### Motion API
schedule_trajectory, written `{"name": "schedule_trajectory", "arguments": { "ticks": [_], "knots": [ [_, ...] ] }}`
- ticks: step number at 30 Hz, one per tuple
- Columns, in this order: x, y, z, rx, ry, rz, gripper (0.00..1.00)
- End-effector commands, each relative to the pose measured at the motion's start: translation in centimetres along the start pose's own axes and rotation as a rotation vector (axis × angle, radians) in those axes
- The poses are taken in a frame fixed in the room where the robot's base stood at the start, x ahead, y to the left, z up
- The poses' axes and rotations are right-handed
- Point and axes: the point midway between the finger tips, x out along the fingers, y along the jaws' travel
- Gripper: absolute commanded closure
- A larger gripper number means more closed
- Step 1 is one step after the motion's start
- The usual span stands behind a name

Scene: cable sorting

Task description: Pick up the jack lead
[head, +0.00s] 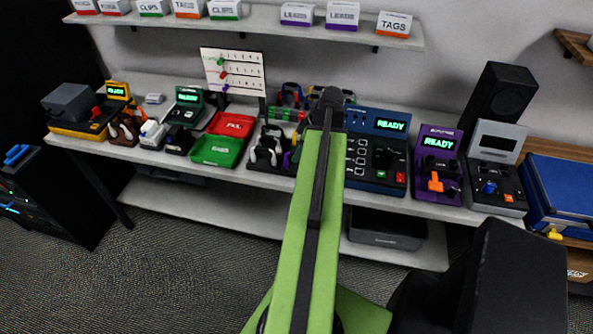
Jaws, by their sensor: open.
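I cannot tell which thing is the jack lead; none is clearly marked out at this size. Small bundled leads lie on the bench: a brown and orange one (124,130), a white one (153,134), a dark one (179,141) and a white and black group (268,147) left of my arm. Coloured coils (290,97) stand behind that group. My green arm reaches up the middle of the head view to the bench. Its far end hides part of the bench, and my gripper's fingers do not show.
A green tray (217,151) and a red tray (232,124) sit left of my arm. A blue tester (376,152), a purple tester (436,170) and a grey unit (496,165) stand to the right. A shelf (260,24) with boxes runs above.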

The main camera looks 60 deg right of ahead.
Motion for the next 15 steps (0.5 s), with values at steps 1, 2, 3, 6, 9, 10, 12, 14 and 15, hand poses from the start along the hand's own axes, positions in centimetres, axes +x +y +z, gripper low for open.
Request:
{"name": "schedule_trajectory", "arguments": {
  "ticks": [1,2,3,6,9,10,12,14,15],
  "knots": [
    [0.2,0.0,0.0,0.0,0.0,0.0,0.58],
    [0.4,0.0,0.1,0.0,0.0,0.0,0.58],
    [0.9,0.0,0.2,0.0,0.0,0.0,0.58],
    [2.7,0.1,0.5,-0.001,0.0,0.0,0.58],
    [4.5,0.1,0.6,-0.002,0.0,0.0,0.58],
    [4.9,0.1,0.6,-0.001,0.0,0.001,0.58],
    [5.3,0.1,0.5,0.0,0.0,0.001,0.58],
    [5.2,0.1,0.4,0.0,0.0,0.001,0.58],
    [5.1,0.1,0.3,0.001,0.0,0.001,0.58]
  ]
}}
